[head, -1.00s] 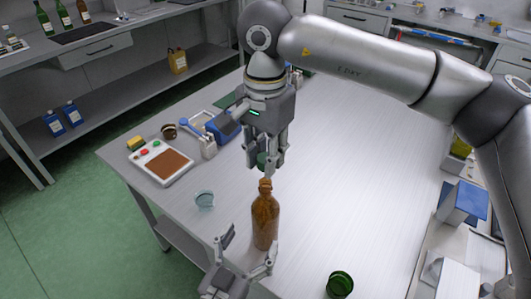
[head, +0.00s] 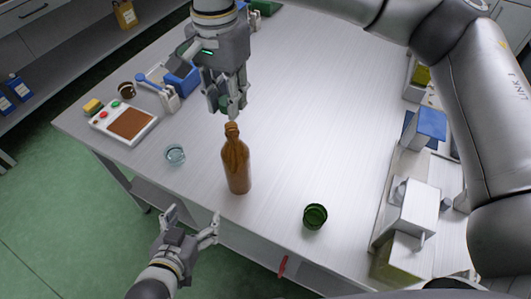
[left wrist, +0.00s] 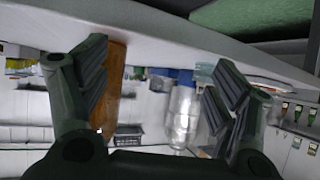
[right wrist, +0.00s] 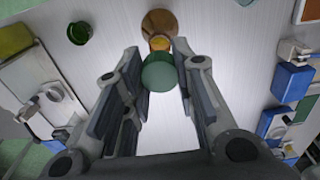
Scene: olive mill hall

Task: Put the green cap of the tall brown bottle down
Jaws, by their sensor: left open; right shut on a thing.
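The tall brown bottle (head: 236,162) stands upright on the white table, its neck bare at the top. My right gripper (head: 231,106) is above and just behind the bottle's mouth, shut on the green cap (right wrist: 160,72). In the right wrist view the cap sits between the fingertips, with the bottle (right wrist: 158,24) beyond it; the cap looks clear of the neck. My left gripper (head: 194,222) is open and empty at the table's front edge, left of and nearer than the bottle. The left wrist view shows the bottle (left wrist: 112,80) partly behind one finger.
A clear glass cup (head: 175,154) stands left of the bottle, and a green glass cup (head: 315,216) to its right. A button panel (head: 124,122) and blue items (head: 182,80) are at the left. Boxes (head: 408,212) line the right. The middle table is bare.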

